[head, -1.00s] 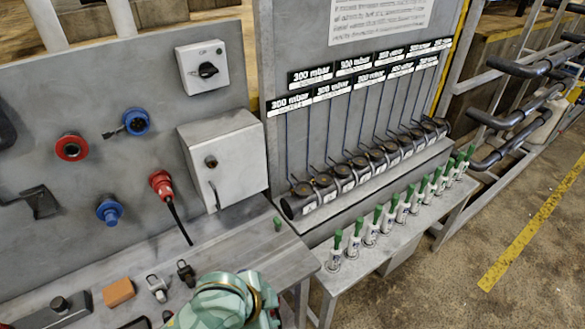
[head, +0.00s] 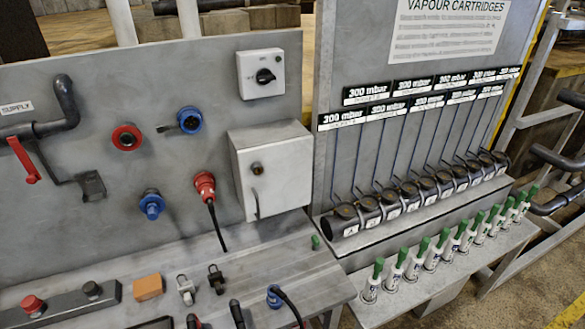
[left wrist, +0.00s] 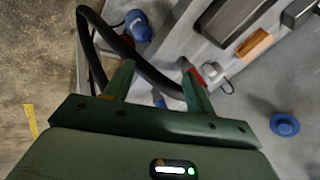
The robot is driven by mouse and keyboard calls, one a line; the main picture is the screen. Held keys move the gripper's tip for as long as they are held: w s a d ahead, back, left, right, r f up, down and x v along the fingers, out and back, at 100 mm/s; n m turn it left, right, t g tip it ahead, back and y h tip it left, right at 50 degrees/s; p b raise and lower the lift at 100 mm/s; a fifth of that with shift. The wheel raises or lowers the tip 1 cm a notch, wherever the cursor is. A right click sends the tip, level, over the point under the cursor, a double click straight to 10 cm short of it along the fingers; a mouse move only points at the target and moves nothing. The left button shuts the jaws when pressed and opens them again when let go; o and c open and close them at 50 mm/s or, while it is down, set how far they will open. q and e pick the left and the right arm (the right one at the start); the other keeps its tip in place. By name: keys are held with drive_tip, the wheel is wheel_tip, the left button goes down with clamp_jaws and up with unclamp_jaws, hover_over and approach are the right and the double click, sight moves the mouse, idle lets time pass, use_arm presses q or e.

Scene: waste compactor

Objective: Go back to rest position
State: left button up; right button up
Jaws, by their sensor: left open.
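My left gripper (left wrist: 157,64) shows in the left wrist view, with its two green fingers spread apart. A black cable (left wrist: 140,62) runs across behind the fingers, and I see nothing held between them. Neither gripper is in the head view, and my right gripper is in no view.
A grey bench (head: 190,253) carries an orange block (head: 148,287), padlocks (head: 186,289) and a blue plug with cable (head: 274,297). Behind it a panel (head: 80,100) holds sockets and a grey box (head: 270,170). Right of it stand several green-topped cartridges (head: 423,248). Floor (head: 515,300) is open at lower right.

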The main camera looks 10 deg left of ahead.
use_arm(q)
drive_tip(key=s+d+f+n+g+h+b, duration=0.1)
drive_tip(key=s+f+b, duration=0.25)
drive_tip(key=f, duration=0.75)
drive_tip(key=s+d+f+g+h+b, duration=0.15)
drive_tip(key=s+f, duration=0.25)
drive_tip(key=f, duration=0.8)
drive_tip(key=s+a+f+n+g+b, duration=0.1)
drive_tip(key=s+f+b, duration=0.4)
drive_tip(key=s+f, duration=1)
drive_tip(key=shift+s+n+g+b, duration=0.35)
drive_tip(key=shift+s+n+g, duration=0.3)
drive_tip(key=shift+s, duration=0.25)
